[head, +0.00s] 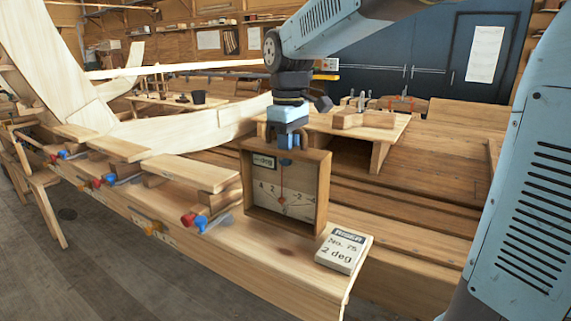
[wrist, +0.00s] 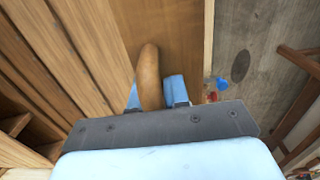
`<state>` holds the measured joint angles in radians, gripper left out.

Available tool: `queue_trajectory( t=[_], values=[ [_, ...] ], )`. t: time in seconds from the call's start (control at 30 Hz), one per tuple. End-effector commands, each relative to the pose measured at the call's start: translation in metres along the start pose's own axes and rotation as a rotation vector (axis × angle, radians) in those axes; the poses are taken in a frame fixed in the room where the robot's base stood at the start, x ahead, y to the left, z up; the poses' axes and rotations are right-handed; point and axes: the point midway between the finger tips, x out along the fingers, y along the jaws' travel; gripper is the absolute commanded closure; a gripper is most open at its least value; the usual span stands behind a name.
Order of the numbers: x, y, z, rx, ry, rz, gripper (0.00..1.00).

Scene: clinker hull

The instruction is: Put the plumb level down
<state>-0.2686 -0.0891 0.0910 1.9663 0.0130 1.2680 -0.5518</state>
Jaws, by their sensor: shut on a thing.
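In the wrist view the handle (wrist: 150,75) lies between the blue fingers (wrist: 155,95). The needle points nearly straight down.
A white block marked "RISER No. 75 2 deg" (head: 343,248) lies close right of the level. Boards on blocks (head: 190,172) with red and blue clamps (head: 193,220) stand to the left. A low wooden stand (head: 365,130) is behind.

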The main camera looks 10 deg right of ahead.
Motion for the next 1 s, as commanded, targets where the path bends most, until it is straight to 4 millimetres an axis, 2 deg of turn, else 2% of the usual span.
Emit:
queue_trajectory(
  t=[0.1, 0.2, 0.57, 0.6, 0.87, 1.0],
  values=[
    [0.018, -0.001, 0.000, -0.001, -0.002, -0.002, 1.00],
    [0.027, -0.001, 0.000, 0.000, -0.001, 0.000, 1.00],
    [0.030, -0.001, -0.001, 0.000, 0.000, 0.000, 1.00],
    [0.031, -0.001, -0.001, 0.000, 0.000, 0.000, 0.84],
    [0.030, -0.001, -0.001, -0.001, 0.000, 0.000, 0.59],
    [0.030, -0.001, -0.001, -0.001, 0.000, 0.000, 0.57]
  ],
)
